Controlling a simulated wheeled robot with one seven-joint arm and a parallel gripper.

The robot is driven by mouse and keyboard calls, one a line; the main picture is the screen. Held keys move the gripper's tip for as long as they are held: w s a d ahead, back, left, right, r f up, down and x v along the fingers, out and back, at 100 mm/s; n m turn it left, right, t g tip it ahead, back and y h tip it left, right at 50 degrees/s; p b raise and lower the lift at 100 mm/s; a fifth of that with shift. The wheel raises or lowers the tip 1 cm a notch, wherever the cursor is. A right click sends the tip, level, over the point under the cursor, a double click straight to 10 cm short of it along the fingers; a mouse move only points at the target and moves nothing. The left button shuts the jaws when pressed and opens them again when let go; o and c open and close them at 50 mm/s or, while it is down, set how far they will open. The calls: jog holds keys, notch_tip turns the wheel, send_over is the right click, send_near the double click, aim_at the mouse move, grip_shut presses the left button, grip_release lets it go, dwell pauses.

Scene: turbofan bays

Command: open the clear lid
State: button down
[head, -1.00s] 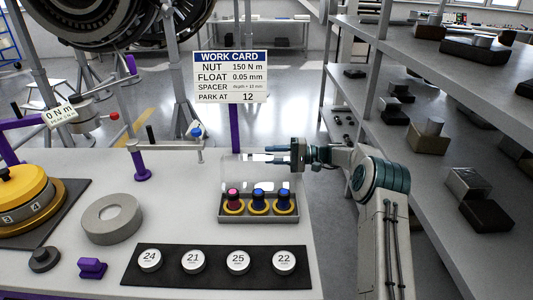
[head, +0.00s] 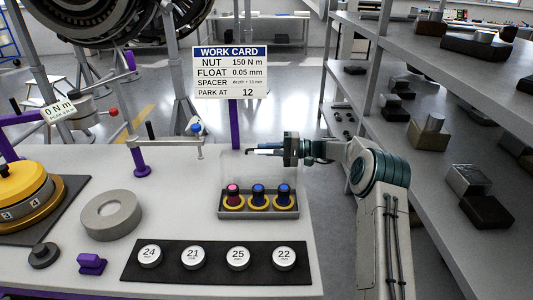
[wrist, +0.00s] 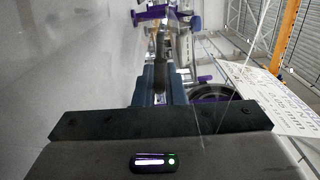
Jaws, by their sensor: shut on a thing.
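The clear lid (head: 236,170) is a faint see-through panel above the back of a dark tray (head: 258,213), raised and standing about upright; its outline is hard to make out. Three knobs with yellow rings, one pink-topped and two blue-topped, stand uncovered in the tray. My gripper (head: 250,151) reaches in from the right at the lid's upper edge, with its fingers pointing left, and is shut on the lid. In the wrist view the dark fingers (wrist: 160,88) are close together; what lies between them is too small to tell.
A work card (head: 231,72) stands on a purple post behind the tray. A black strip with numbered discs (head: 215,262) lies in front, and a grey ring (head: 111,215) lies to the left. Shelves with metal blocks (head: 428,132) stand at the right, beyond my arm.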

jog(key=shift+s+r+n+b, duration=0.6)
jog(key=shift+r+n+b, duration=0.1)
jog(key=shift+b, duration=0.35)
jog(key=c, duration=1.5)
grip_release()
jog(key=d+b, duration=0.1)
jog(key=d, duration=1.3)
jog(key=shift+a, duration=0.1)
